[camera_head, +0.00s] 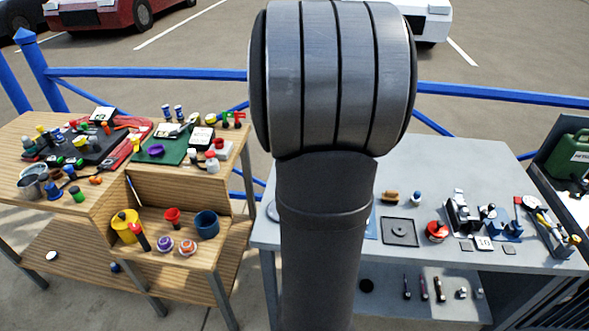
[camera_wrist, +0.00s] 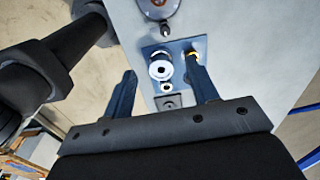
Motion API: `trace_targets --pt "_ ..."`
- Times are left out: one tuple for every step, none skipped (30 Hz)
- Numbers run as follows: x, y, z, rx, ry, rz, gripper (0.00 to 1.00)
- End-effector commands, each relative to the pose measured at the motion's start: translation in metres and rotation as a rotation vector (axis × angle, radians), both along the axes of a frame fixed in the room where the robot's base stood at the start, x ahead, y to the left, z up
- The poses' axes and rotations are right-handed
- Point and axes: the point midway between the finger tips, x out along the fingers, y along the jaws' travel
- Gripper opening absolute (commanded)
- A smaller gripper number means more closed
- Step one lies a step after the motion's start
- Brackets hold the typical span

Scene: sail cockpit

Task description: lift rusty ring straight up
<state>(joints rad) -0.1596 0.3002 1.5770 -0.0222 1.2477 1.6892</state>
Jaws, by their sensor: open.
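My gripper (camera_wrist: 160,65) shows in the wrist view with its two dark blue fingers apart and nothing held between them. Beyond the fingers lies a blue plate (camera_wrist: 176,46) on the grey table. On it is a round grey piece with a pale ring-shaped top (camera_wrist: 160,70), seen between the fingertips. A smaller pale ring (camera_wrist: 167,87) is just beside it. An orange-brown bit (camera_wrist: 193,54) shows at the right fingertip, partly covered by it. I cannot tell for certain which of these is the rusty ring. In the head view my arm hides my gripper and this spot.
The grey table (camera_head: 440,165) holds a square dark tray (camera_head: 400,232), a red round piece (camera_head: 437,231) and blue clamps (camera_head: 507,229). A wooden bench (camera_head: 20,128) on the left is crowded with small parts. The back of the grey table is clear.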

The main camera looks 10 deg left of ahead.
Motion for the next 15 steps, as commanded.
trace_targets --pt "0.006 0.018 -0.002 0.007 0.008 -0.008 0.54" --pt "0.008 0.025 -0.003 0.010 0.010 -0.018 0.54" --pt "0.011 0.033 -0.004 0.013 0.015 -0.028 0.54" --pt "0.012 0.038 -0.004 0.015 0.017 -0.033 0.54" --pt "0.013 0.042 -0.005 0.016 0.018 -0.038 0.54" --pt "0.014 0.045 -0.006 0.017 0.020 -0.043 0.54" --pt "0.014 0.047 -0.008 0.018 0.021 -0.046 0.54" --pt "0.015 0.047 -0.011 0.018 0.022 -0.047 0.54" --pt "0.015 0.047 -0.016 0.018 0.023 -0.049 0.54" --pt "0.014 0.047 -0.021 0.018 0.024 -0.049 0.54" --pt "0.014 0.047 -0.027 0.018 0.025 -0.049 0.54" --pt "0.014 0.047 -0.035 0.018 0.024 -0.049 0.54" --pt "0.014 0.047 -0.042 0.018 0.025 -0.049 0.54" --pt "0.014 0.047 -0.049 0.017 0.026 -0.049 0.54" --pt "0.014 0.047 -0.058 0.018 0.025 -0.049 0.54"
